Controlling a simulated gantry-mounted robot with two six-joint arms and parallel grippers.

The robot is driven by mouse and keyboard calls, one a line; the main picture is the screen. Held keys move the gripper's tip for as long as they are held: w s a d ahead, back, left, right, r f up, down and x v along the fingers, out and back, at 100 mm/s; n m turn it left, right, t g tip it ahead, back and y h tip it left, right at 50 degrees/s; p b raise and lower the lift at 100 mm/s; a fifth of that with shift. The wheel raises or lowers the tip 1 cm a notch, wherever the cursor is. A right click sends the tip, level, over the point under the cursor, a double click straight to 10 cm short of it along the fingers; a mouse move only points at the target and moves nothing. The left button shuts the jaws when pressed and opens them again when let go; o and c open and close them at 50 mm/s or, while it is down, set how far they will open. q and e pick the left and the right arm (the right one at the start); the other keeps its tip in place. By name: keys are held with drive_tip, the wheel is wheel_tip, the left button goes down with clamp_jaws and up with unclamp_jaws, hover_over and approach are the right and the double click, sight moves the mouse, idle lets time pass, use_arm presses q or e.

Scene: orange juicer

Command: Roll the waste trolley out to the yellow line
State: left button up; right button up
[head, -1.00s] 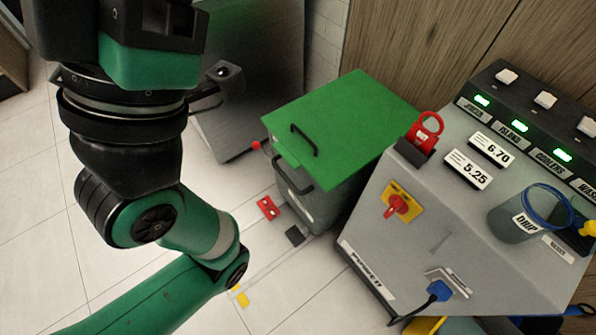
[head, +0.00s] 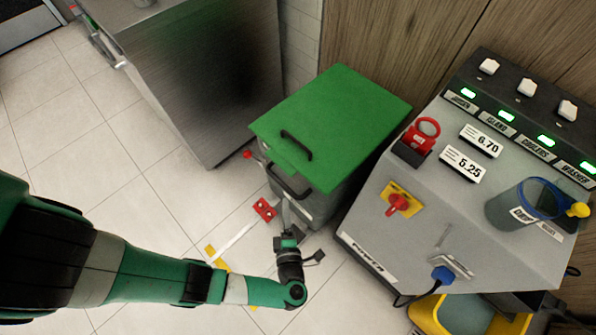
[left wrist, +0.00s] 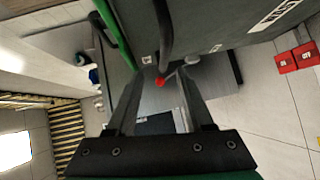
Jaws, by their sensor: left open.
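The waste trolley is a grey bin with a green lid (head: 335,115), standing between the steel cabinet and the control console. A black handle (head: 297,143) sits on its lid and a black bar handle (head: 285,182) is on its front. My left gripper (head: 285,213) is low in front of the trolley, just below the bar handle. In the left wrist view, my left gripper (left wrist: 163,82) is open, with a dark bar (left wrist: 165,30) beyond the gap between its fingers; contact cannot be told. A short yellow floor mark (head: 216,258) shows, partly hidden by my left arm. My right gripper is out of view.
The steel cabinet (head: 205,80) stands left of the trolley and the console (head: 455,215) stands close on its right. A red block (head: 264,209) lies on the floor at the trolley's front. Tiled floor at left is open. A yellow container (head: 465,314) is below the console.

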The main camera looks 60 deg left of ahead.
sight(283, 184)
use_arm(q)
drive_tip(key=shift+m+t, duration=0.7)
drive_tip(key=shift+m, duration=0.2)
drive_tip(key=b+x, duration=0.1)
drive_tip(key=x, duration=0.2)
drive_tip(key=f+b+x, duration=0.1)
drive_tip(key=x, duration=0.2)
drive_tip(key=s+b+x, duration=0.1)
drive_tip(key=x, duration=0.2)
drive_tip(key=shift+w+a+f, duration=0.15)
drive_tip(key=shift+a+f, duration=0.15)
drive_tip(key=shift+a, duration=0.15)
drive_tip(key=shift+w+a, duration=0.15)
drive_tip(key=shift+a, duration=0.05)
clamp_jaws()
drive_tip(key=shift+r, duration=0.1)
